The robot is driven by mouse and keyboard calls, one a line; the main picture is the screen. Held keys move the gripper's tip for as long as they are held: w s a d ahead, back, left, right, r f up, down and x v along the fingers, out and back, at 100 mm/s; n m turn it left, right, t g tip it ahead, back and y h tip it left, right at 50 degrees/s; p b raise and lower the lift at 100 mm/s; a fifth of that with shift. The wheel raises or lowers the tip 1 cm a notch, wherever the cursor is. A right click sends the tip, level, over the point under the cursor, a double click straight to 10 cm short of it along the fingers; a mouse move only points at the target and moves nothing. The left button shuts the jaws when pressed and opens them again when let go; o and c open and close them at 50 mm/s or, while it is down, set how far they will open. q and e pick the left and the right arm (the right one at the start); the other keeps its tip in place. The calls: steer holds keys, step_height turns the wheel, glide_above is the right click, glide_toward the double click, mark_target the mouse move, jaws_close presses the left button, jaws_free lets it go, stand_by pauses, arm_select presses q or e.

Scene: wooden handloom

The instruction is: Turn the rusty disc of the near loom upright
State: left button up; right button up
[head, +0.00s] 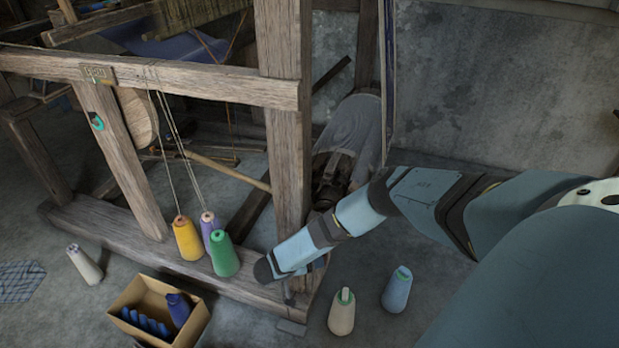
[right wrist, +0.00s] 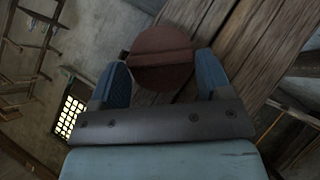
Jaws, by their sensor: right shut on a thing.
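The rusty disc (right wrist: 160,72) shows in the right wrist view as a round red-brown plate with a raised line across it. It sits against the grey-brown wood of the near loom (head: 180,76). My right gripper (right wrist: 161,66) is shut on the disc, with one blue finger at each side of it. In the head view my right arm reaches from the right to the foot of the loom's front post. There the disc is hidden, and I cannot tell how far it is turned. My left gripper is not in view.
Yellow (head: 187,240), purple (head: 210,228) and green (head: 224,256) thread cones stand on the loom's lower beam. A cardboard box (head: 196,326) with blue items is in front. Cream (head: 342,314) and light blue (head: 397,291) cones stand on the floor below my arm.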

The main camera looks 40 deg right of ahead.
steer(key=shift+w+a+f+n+g+h+b, duration=0.2)
steer(key=shift+f+n+g+h+b, duration=0.15)
steer(key=shift+n+g+h+b, duration=0.4)
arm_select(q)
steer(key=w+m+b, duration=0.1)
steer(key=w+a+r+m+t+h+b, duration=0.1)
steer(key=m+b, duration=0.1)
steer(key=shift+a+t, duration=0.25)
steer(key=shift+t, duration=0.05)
arm_select(e)
steer(key=n+g+h, duration=0.1)
steer(key=n+h, duration=0.1)
steer(key=f+n+g+h, duration=0.1)
steer(key=n+g+h, duration=0.1)
steer(key=shift+d+h, duration=0.1)
steer(key=shift+h, duration=0.15)
steer(key=o, duration=0.9)
steer(key=shift+d, duration=0.1)
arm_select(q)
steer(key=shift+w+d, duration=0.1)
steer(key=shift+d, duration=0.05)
